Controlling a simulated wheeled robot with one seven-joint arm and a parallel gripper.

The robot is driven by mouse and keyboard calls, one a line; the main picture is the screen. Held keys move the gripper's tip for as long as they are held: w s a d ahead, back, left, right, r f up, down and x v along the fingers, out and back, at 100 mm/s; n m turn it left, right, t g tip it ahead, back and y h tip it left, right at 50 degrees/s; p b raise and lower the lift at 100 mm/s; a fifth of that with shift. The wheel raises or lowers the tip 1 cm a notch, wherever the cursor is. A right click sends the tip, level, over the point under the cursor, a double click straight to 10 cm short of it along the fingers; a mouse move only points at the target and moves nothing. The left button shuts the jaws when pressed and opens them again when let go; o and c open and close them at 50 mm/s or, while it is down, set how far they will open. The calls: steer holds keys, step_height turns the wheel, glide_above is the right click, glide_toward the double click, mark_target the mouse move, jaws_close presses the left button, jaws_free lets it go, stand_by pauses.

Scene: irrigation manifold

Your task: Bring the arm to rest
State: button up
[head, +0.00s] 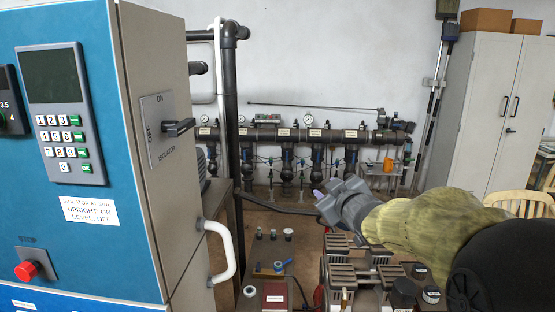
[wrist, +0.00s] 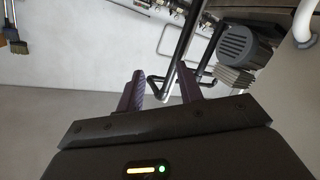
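My arm reaches in from the lower right of the head view, with a yellow-green sleeve over its forearm. It ends in my grey gripper (head: 318,194), which points left above the bench and the grey finned units. In the wrist view my gripper (wrist: 161,88) shows two dark purple fingers standing apart. Nothing is held between them; a dark bent pipe (wrist: 158,78) shows in the gap, and it appears to lie beyond the fingertips. How far the gripper is from the pipes behind it is hard to tell.
A blue control cabinet (head: 95,150) with an isolator switch (head: 178,127) and white handle (head: 222,250) fills the left. Finned units (head: 345,278) stand below my arm. The pipe manifold (head: 300,136) runs along the back wall. A grey locker (head: 490,110) stands right. A motor (wrist: 238,48) shows in the wrist view.

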steer(key=s+d+f+m+g+h+p, duration=0.1)
steer(key=s+d+f+m+g+h, duration=0.15)
steer(key=s+f, duration=0.35)
steer(key=s+d+f+m+g+h, duration=0.1)
steer(key=s+f+m+g, duration=0.2)
steer(key=f, duration=0.4)
steer(key=s+f+m+g, duration=0.1)
steer(key=s+f+g, duration=0.2)
steer(key=s, duration=0.6)
steer(key=s+f+m+g+p, duration=0.1)
steer(key=s+f+g, duration=0.3)
steer(key=s+f, duration=0.4)
steer(key=shift+s+a+m, duration=0.2)
steer(key=shift+s+m, duration=0.35)
steer(key=shift+m, duration=0.1)
steer(key=shift+w+g, duration=0.1)
steer(key=shift+g, duration=0.15)
